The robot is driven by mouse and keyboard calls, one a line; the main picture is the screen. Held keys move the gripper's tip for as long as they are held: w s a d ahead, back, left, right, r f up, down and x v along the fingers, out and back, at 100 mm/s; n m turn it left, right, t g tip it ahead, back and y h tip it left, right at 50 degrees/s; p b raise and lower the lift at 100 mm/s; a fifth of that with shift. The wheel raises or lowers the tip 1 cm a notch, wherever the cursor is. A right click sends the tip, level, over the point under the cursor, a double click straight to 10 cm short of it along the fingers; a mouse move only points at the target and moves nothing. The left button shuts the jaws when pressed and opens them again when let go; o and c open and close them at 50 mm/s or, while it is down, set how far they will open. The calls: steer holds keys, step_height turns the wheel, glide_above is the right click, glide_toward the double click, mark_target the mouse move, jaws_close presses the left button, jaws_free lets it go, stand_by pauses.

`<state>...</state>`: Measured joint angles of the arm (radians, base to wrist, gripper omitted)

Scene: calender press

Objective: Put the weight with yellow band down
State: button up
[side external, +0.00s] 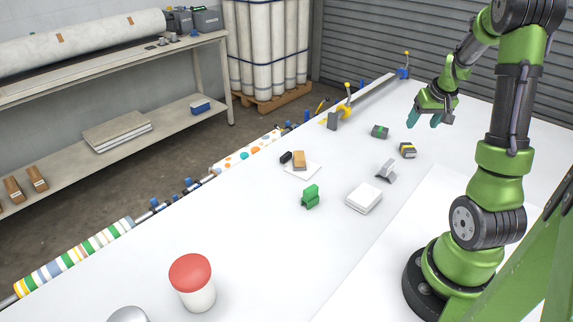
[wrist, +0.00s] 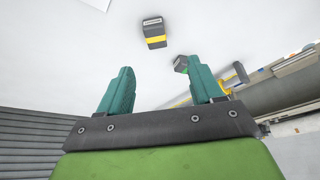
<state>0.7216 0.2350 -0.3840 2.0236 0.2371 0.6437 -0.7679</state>
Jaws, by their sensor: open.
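The weight with the yellow band (side external: 407,150) is a small dark block with a yellow stripe, resting on the white table. It also shows in the wrist view (wrist: 154,33), beyond and between my fingertips. My gripper (side external: 424,121) is open and empty, above the table and apart from the weight. Its two teal fingers (wrist: 160,88) are spread in the wrist view. A similar dark weight with a green band (side external: 380,131) lies to the left of the yellow-banded one. In the wrist view the green-banded weight (wrist: 181,64) is partly hidden by the right finger.
A grey angled piece (side external: 386,171), a stack of white sheets (side external: 364,197), a green holder (side external: 310,196) and an orange-brown block (side external: 299,160) stand on the table. Yellow-handled clamps (side external: 347,97) line the far edge.

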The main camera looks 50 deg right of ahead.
steer(key=w+a+r+n+t+y, duration=0.1)
steer(key=w+a+r, duration=0.2)
steer(key=a, duration=0.4)
steer(key=w+a+r+n+t+y, duration=0.1)
steer(key=w+a+r, duration=0.15)
steer(key=a, duration=0.55)
steer(key=w+a+r+n+t+y, duration=0.1)
steer(key=w+a+r, duration=0.1)
steer(key=a+r, duration=0.35)
steer(key=s+a+n+y, duration=0.1)
steer(key=s+a, duration=0.2)
steer(key=a, duration=0.6)
steer(key=s+a+n+y, duration=0.1)
steer(key=s+a, duration=0.2)
steer(key=a, duration=0.7)
steer(key=shift+s+r+t, duration=0.35)
steer(key=shift+r+t, duration=0.05)
